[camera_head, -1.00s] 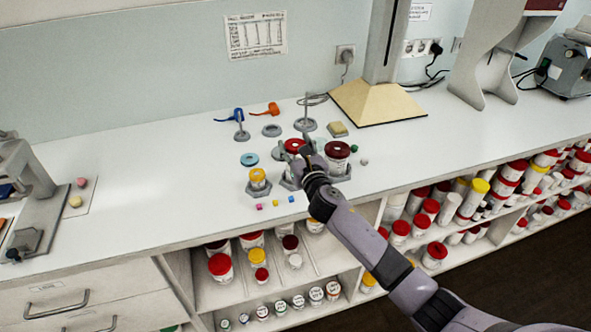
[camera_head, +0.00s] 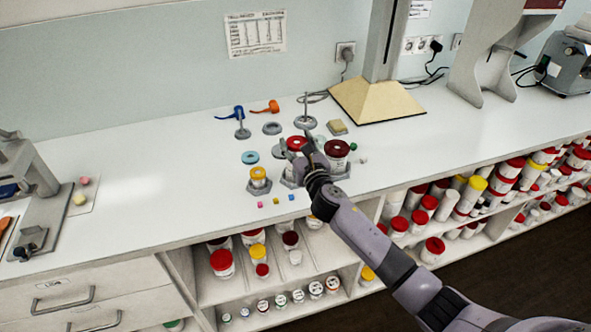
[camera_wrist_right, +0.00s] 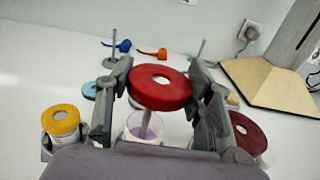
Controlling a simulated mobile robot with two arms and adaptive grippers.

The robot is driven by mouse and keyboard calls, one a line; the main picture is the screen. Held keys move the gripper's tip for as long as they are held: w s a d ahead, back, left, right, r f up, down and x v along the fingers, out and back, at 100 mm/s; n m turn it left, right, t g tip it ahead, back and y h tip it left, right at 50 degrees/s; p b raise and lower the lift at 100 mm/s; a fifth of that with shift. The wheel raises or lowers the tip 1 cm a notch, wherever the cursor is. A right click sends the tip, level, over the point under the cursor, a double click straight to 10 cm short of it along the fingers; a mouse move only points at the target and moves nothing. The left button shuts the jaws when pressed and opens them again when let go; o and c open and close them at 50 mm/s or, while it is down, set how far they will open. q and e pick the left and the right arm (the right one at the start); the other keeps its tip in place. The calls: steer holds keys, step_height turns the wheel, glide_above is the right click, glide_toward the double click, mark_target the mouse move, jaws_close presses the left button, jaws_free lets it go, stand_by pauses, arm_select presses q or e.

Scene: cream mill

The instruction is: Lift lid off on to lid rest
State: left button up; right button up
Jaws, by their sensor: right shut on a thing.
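My right gripper (camera_head: 299,149) is shut on a red lid (camera_head: 296,143) with a pale hole in its middle. In the right wrist view the red lid (camera_wrist_right: 160,88) sits level between the two fingers (camera_wrist_right: 158,92). Beneath it an open white jar (camera_wrist_right: 145,127) shows purple contents, apart from the lid. Behind the gripper are a flat grey disc (camera_head: 272,129) and a grey round base with an upright rod (camera_head: 305,123); I cannot tell which is the lid rest. My left gripper is out of view.
A yellow-lidded jar (camera_head: 258,177) stands left of the gripper, a dark red-lidded jar (camera_head: 337,149) right. A blue disc (camera_head: 250,157), blue tool (camera_head: 231,112), orange tool (camera_head: 266,107) and small cubes lie nearby. A stand with a wooden base (camera_head: 375,103) is behind right.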

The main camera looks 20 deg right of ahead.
steer(key=s+p, duration=0.2)
steer(key=s, duration=0.3)
steer(key=shift+s+d+r, duration=0.1)
steer(key=shift+s+r, duration=0.05)
steer(key=shift+s, duration=0.25)
